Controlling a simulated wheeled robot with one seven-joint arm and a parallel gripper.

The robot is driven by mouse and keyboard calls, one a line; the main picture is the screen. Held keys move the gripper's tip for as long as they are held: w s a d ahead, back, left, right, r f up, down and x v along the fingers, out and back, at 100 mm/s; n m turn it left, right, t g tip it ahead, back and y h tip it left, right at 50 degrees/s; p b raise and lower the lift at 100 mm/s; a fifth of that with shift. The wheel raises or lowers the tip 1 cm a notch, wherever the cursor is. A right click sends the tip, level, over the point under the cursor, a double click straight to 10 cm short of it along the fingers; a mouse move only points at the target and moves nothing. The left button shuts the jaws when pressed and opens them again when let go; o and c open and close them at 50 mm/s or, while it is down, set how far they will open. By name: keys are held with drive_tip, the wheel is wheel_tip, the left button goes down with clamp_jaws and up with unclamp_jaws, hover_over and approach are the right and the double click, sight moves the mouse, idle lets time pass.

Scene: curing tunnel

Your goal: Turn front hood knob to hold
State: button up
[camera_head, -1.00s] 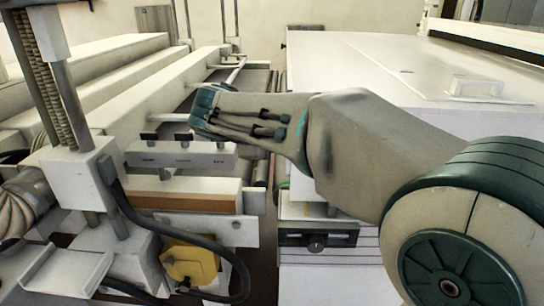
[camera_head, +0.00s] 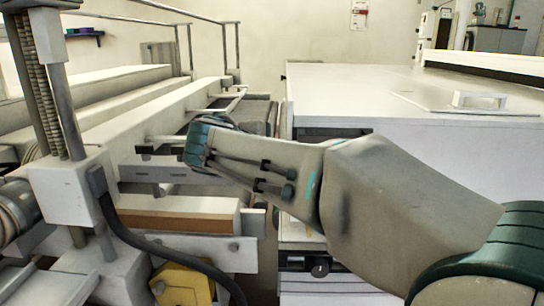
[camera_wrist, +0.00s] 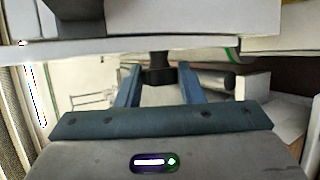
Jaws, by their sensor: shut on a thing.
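A black knob (camera_wrist: 159,66) sits between the two blue fingers of my gripper (camera_wrist: 159,76) in the wrist view, and the gripper is shut on it. The knob is under the edge of a pale panel. Its pointer and setting cannot be read. In the head view, the pale control strip (camera_head: 150,173) carries a dark knob (camera_head: 145,150) that shows left of my wrist.
A large white cabinet (camera_head: 350,92) stands to the right, with a handle (camera_head: 480,100) on top. A post with a threaded rod (camera_head: 40,90) and a black cable (camera_head: 150,240) are at the left front. A yellow part (camera_head: 182,285) is low down.

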drive_tip(key=o, duration=1)
drive_tip(key=p+v, duration=0.2)
drive_tip(key=v, duration=1.2)
